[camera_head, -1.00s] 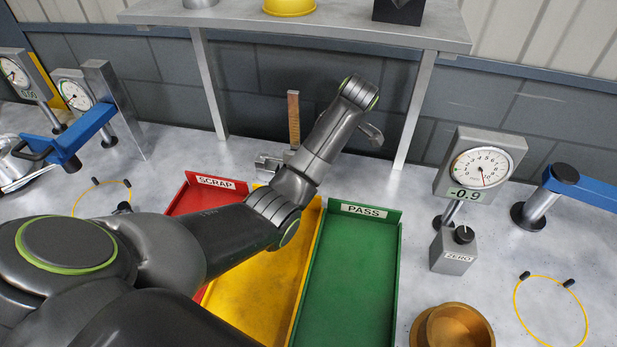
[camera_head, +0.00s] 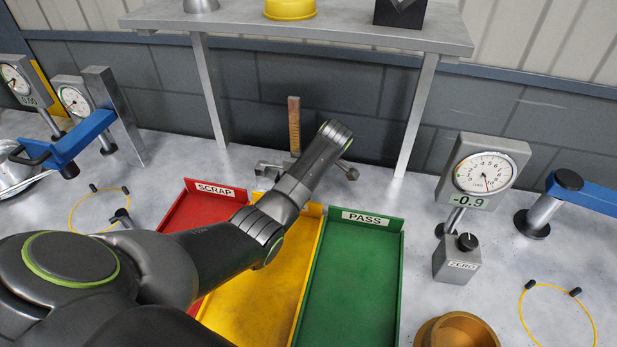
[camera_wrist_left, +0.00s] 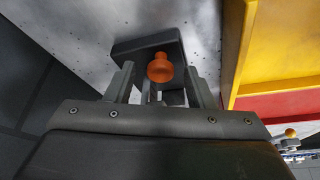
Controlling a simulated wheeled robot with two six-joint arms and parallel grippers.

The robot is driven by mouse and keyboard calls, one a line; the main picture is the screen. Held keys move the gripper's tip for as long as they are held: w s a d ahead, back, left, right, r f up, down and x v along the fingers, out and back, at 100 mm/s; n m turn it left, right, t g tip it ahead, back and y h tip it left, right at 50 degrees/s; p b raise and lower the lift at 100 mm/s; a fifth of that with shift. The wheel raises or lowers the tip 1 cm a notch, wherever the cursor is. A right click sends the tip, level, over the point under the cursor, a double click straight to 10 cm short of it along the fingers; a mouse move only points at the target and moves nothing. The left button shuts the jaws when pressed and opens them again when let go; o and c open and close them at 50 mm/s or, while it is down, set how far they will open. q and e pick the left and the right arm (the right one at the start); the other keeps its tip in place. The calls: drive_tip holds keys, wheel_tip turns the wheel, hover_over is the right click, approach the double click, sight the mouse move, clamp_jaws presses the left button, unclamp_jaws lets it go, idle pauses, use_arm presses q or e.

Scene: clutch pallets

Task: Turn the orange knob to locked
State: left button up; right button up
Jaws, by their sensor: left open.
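The orange knob (camera_wrist_left: 159,68) shows in the left wrist view, standing on a dark grey block (camera_wrist_left: 126,47). My left gripper (camera_wrist_left: 163,84) is open, with one finger to each side of the knob in that picture. I cannot tell whether either finger touches it. In the head view my left arm reaches over the trays, and its gripper end (camera_head: 346,169) is mostly hidden behind the wrist. The knob is hidden in the head view, and its locked mark cannot be read. My right gripper is not in view.
Red SCRAP (camera_head: 228,191), yellow (camera_head: 312,210) and green PASS (camera_head: 392,224) trays lie side by side. A shelf (camera_head: 330,32) stands behind on legs. An upright brown bar (camera_head: 294,125) rises behind the arm. A dial gauge (camera_head: 487,172) and ZERO box (camera_head: 456,265) stand right.

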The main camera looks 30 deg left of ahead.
use_arm(q)
drive_tip(key=shift+c, duration=0.2)
drive_tip(key=c, duration=1)
drive_tip(key=shift+o, duration=0.2)
drive_tip(key=shift+s+r+m+p, duration=0.1)
drive_tip(key=shift+r+m+p, duration=0.1)
drive_tip(key=shift+m+p, duration=0.5)
drive_tip(key=shift+f+t, duration=0.15)
drive_tip(key=shift+t, duration=0.15)
drive_tip(key=o, duration=1)
